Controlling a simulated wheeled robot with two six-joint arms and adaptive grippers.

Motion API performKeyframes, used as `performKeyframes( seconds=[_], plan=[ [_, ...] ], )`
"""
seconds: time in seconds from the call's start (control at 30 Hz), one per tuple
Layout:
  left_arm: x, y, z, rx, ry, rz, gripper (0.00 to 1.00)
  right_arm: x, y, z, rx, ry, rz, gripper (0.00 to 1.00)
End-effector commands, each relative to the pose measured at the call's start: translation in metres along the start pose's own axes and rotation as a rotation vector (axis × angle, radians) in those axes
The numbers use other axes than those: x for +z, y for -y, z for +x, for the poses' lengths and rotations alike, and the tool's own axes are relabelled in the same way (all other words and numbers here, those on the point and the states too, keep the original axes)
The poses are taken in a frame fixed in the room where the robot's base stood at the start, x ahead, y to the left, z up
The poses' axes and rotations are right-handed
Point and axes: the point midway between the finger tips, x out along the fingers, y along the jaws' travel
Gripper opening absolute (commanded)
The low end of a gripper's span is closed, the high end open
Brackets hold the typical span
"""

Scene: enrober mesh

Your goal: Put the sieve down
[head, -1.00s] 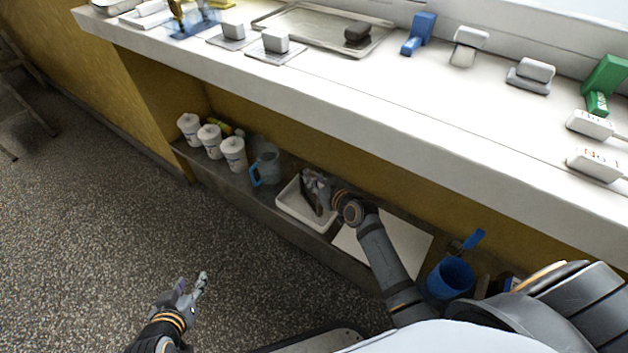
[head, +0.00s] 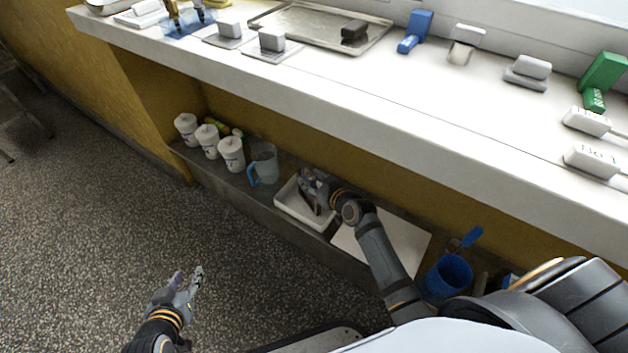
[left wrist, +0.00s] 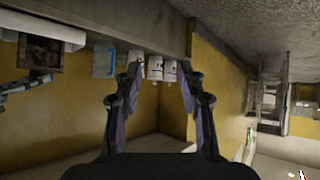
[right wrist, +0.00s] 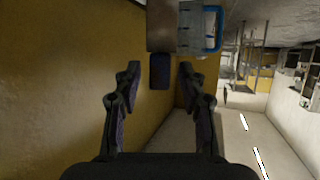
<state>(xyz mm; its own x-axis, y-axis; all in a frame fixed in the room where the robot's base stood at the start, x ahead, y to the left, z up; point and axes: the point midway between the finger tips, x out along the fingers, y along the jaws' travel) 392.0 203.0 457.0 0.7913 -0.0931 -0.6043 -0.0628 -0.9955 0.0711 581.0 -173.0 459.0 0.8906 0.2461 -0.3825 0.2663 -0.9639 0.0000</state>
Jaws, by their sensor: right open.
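My right gripper (head: 311,181) is at a white tray (head: 287,213) on the low shelf. It is open in the right wrist view (right wrist: 157,72). A dark, flat-sided piece (right wrist: 160,72) shows between and beyond its fingers; I cannot tell whether it is part of the sieve. In the head view the hand and a dark thing overlap over the tray, so the sieve cannot be clearly made out. The tray also shows in the left wrist view (left wrist: 73,36), with dark contents. My left gripper (head: 186,279) is open and empty over the floor, away from the shelf.
A white board (head: 398,240) and a blue container (head: 449,276) are to the right. The white counter (head: 330,100) overhangs the shelf.

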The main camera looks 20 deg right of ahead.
Motion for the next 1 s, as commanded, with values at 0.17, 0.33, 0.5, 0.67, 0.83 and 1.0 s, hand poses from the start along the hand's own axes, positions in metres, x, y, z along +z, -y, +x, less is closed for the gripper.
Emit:
performKeyframes(
  seconds=[0.17, 0.33, 0.5, 0.67, 0.83, 1.0],
  plan=[
    [0.027, -0.001, -0.004, 0.004, 0.093, -0.008, 0.4, -0.002, 0.0, -0.003, 0.0, 0.001, 0.0, 0.41],
    [0.072, -0.005, -0.014, 0.016, 0.263, -0.023, 0.4, -0.003, 0.0, -0.016, 0.0, 0.001, 0.0, 0.41],
    [0.106, -0.009, -0.035, 0.028, 0.44, -0.031, 0.4, -0.004, 0.0, -0.042, 0.0, 0.005, -0.002, 0.41],
    [0.102, -0.006, -0.046, 0.018, 0.533, -0.017, 0.4, -0.004, 0.0, -0.084, -0.001, 0.005, -0.002, 0.41],
    [0.098, -0.003, -0.053, 0.007, 0.584, -0.007, 0.4, -0.003, 0.0, -0.112, 0.0, 0.003, -0.002, 0.41],
    [0.097, -0.002, -0.056, 0.002, 0.604, -0.004, 0.4, -0.002, 0.0, -0.121, 0.0, 0.001, -0.001, 0.41]
  ],
)
